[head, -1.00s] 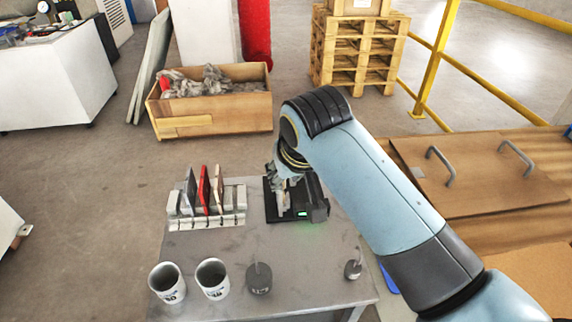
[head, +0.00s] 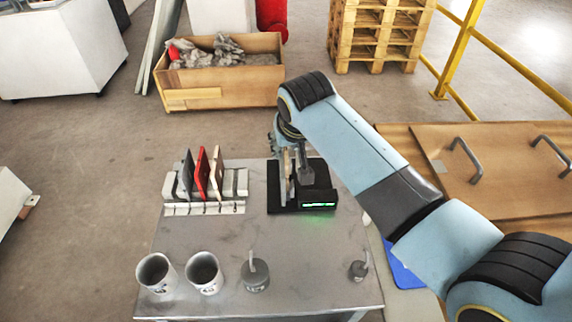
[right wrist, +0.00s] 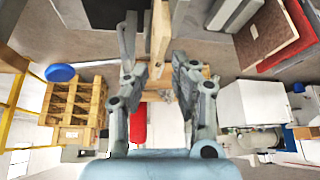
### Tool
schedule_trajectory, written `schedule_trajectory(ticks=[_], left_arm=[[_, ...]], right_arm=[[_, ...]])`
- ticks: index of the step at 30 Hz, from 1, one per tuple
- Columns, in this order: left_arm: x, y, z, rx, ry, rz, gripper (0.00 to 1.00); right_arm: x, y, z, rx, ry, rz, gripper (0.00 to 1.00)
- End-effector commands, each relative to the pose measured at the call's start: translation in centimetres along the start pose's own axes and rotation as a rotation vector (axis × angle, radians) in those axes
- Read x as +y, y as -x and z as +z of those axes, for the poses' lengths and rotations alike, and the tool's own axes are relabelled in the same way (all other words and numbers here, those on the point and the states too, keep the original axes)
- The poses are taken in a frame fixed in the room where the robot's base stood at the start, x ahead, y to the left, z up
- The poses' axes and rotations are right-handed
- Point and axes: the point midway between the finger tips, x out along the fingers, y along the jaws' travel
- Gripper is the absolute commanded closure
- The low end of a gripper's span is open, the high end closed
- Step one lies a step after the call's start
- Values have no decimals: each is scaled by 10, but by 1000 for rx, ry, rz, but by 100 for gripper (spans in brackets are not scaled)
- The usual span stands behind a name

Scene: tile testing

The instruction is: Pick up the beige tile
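A beige tile (head: 285,176) stands on edge on a black device (head: 317,190) with a green-lit display, on the grey table (head: 300,255). The same tile shows edge-on in the right wrist view (right wrist: 160,30), its near end between my right gripper's fingers. My right gripper (right wrist: 159,75) is open, with a gap on both sides of the tile. In the head view my right gripper (head: 280,143) is at the back of the device, partly hidden by my arm. My left gripper is not in view.
A light rack (head: 240,183) left of the device holds a dark, a red (head: 202,174) and a tan tile (head: 217,168). A grey upright post (right wrist: 127,35) stands close beside the beige tile. Two cups (head: 156,273) and two grey weights (head: 255,275) stand in front.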

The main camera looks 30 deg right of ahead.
Motion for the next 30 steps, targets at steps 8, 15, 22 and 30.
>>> schedule_trajectory(ticks=[8, 15, 22, 30], left_arm=[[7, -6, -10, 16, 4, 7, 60], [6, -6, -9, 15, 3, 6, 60], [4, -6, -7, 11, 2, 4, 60], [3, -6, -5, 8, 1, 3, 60]], right_arm=[[0, -23, 0, 0, -1, 0, 75], [0, -22, 0, 0, 0, 0, 88], [0, -22, 0, -1, 0, -1, 100], [-1, -22, 0, 0, 1, -2, 100]])
